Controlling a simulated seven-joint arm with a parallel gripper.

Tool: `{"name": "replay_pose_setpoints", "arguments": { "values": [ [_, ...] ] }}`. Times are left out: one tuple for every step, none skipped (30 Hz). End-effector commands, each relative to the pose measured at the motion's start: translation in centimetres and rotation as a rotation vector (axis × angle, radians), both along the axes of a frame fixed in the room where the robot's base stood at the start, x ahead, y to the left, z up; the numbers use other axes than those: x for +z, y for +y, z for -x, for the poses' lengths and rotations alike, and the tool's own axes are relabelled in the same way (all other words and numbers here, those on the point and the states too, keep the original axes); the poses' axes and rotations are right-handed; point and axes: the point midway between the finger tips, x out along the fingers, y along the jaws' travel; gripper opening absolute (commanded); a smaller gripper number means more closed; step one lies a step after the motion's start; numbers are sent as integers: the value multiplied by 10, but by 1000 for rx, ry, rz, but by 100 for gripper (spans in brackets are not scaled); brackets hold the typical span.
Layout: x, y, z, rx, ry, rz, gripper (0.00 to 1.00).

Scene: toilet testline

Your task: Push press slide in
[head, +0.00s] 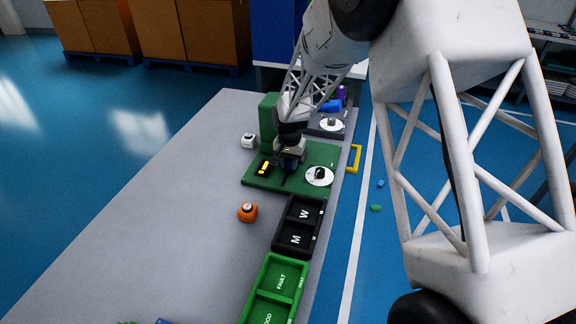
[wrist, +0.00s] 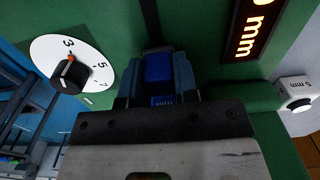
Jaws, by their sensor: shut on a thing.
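The green press station (head: 250,183) stands on the grey bench, with a tall green block at its back left. Its lit display (head: 265,167) shows orange "mm" writing in the wrist view (wrist: 250,30); the digit is cut off. Its white dial (head: 319,176) has a black knob, and the orange mark points near 3 in the wrist view (wrist: 100,68). My gripper (head: 289,163) is low over the station, between display and dial. In the wrist view its fingers are shut around a blue piece (wrist: 158,68), in line with a dark slot (wrist: 151,22). I cannot tell how far the slide is in.
A white "5 mm" cube (wrist: 296,92) sits beside the station, also in the head view (head: 249,141). An orange cube (head: 247,212), a black M/W tray (head: 275,241) and a green FAULT tray (head: 262,271) are nearer. A grey dial station (head: 318,131) stands behind. The bench's left is clear.

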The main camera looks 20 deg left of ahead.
Motion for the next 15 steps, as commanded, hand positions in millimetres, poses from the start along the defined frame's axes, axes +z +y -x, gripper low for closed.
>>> {"name": "replay_pose_setpoints", "arguments": {
  "values": [
    [0, 0, 0, 0, -1, -1, 0],
    [0, 1, 0, 0, -1, -1, 0],
    [0, 1, 0, 0, -1, -1, 31],
    [0, 1, 0, 1, -1, 0, 35],
    [0, 0, 0, 0, -1, 0, 40],
    [0, 0, 0, 0, -1, 0, 46],
    [0, 0, 0, 0, -1, 0, 51],
    [0, 0, 0, 0, 0, 0, 53],
    [0, 0, 0, 0, 0, 0, 53],
    [0, 0, 0, 0, 0, 0, 53],
    [0, 0, 0, 0, 0, 0, 53],
    [0, 0, 0, 0, 0, 0, 53],
    [0, 0, 0, 0, 0, 0, 53],
    [0, 0, 0, 0, 0, 0, 53],
    [0, 0, 0, 0, 0, 0, 53]
  ]
}}
